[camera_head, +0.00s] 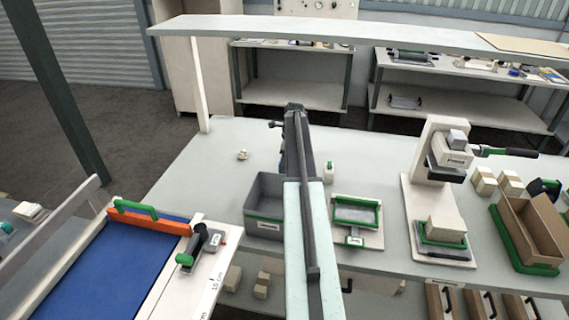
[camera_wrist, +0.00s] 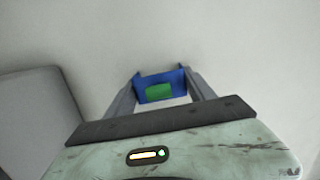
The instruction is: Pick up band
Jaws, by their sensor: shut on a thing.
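In the wrist view, my gripper (camera_wrist: 160,78) has its two grey fingers on either side of a small blue piece with a green patch (camera_wrist: 177,79), which I take to be the band. The fingers touch its sides and are closed on it. A plain pale surface lies behind it; I cannot tell how far above that surface it is. In the head view, my arm reaches out over the pale bench (camera_head: 225,165) and hides most of my gripper and the band.
A grey bin (camera_head: 264,222) stands left of my arm, and a green-framed tray (camera_head: 357,213) right of it. A press (camera_head: 436,180) and an open cardboard box (camera_head: 532,232) stand further right. A shelf (camera_head: 350,31) spans above the bench. The bench's back left is mostly clear.

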